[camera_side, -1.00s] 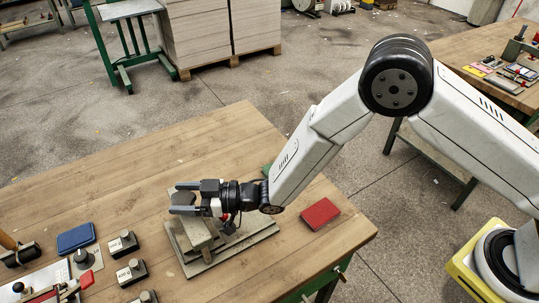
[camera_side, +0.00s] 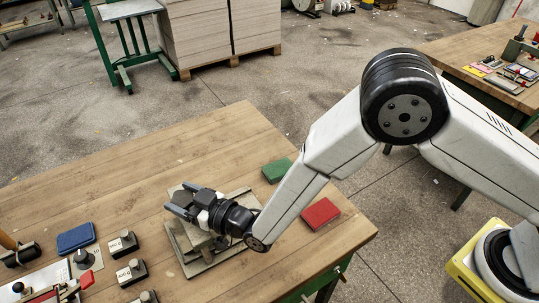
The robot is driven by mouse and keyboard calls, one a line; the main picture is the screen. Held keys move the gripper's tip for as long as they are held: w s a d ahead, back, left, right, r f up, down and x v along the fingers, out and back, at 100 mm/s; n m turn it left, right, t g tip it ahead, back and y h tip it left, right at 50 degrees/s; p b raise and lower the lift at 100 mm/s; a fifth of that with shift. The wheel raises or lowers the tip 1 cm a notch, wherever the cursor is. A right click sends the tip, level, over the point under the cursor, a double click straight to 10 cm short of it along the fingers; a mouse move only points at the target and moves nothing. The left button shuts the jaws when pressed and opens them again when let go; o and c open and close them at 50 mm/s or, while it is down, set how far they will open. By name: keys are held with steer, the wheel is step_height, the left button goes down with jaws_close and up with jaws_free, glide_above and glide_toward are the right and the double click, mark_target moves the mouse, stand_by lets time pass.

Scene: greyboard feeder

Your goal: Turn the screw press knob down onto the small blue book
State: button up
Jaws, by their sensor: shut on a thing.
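The screw press (camera_side: 188,264), with a flat grey base, stands on the wooden bench. My gripper (camera_side: 182,202) is over the top of the press, with its fingers pointing left, and is shut on the press knob. The knob is mostly hidden by the fingers. A small blue book (camera_side: 75,238) lies flat on the bench at the left, apart from the press. My gripper and wrist cover much of the press, so I cannot see whether a book lies inside it.
A red book (camera_side: 320,213) and a green book (camera_side: 276,170) lie right of the press. Several dark blocks with labels, one of them a block (camera_side: 131,271), stand to its left. The bench (camera_side: 130,180) behind the press is clear.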

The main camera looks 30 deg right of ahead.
steer(key=shift+h, duration=0.3)
steer(key=o, duration=1.2)
steer(key=shift+s, duration=0.1)
steer(key=shift+v, duration=3.9)
steer(key=shift+f, duration=0.1)
